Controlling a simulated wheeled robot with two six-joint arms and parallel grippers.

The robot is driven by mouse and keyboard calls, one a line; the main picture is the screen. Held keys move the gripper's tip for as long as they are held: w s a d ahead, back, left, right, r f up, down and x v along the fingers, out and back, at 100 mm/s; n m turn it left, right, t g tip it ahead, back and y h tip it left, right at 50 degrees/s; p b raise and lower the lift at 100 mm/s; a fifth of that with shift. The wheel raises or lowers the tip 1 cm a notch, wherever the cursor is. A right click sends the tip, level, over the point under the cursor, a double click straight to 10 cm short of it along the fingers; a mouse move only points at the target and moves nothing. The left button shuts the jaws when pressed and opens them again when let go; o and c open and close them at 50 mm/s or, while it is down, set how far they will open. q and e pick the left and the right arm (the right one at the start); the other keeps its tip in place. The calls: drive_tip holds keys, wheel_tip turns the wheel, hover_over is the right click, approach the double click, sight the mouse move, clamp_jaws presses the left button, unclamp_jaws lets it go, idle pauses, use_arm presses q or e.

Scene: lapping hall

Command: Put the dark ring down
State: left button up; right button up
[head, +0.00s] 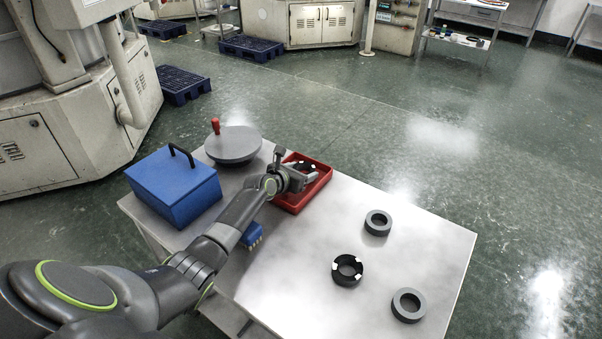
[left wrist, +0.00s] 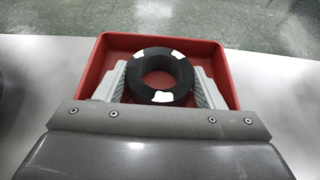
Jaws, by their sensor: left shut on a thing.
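A dark ring with white patches (left wrist: 160,96) is between the fingers of my left gripper (left wrist: 160,88) in the left wrist view. The gripper is shut on it, with a finger against each side. The ring is over or inside a red tray (left wrist: 226,68); I cannot tell whether it touches the tray floor. In the head view my left gripper (head: 306,176) is at the red tray (head: 299,203), and the ring (head: 305,167) is partly hidden by the gripper. A second dark ring with white patches (head: 336,271) lies on the table. My right gripper is not in view.
Two grey rings (head: 369,223) (head: 398,304) lie on the table (head: 424,245) at the right. A blue box with a handle (head: 175,188) and a grey disc with a red knob (head: 233,146) stand left of the tray. A blue brush-like thing (head: 252,236) is beside my forearm.

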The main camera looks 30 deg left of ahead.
use_arm(q)
drive_tip(key=o, duration=1.1)
drive_tip(key=shift+r, duration=0.2)
drive_tip(key=p+v, duration=0.3)
drive_tip(key=v, duration=0.7)
drive_tip(key=shift+s+a+p, duration=0.15)
drive_tip(key=shift+s+p, duration=0.2)
drive_tip(key=shift+s, duration=0.05)
drive_tip(key=shift+s+r, duration=0.2)
drive_tip(key=shift+s, duration=0.4)
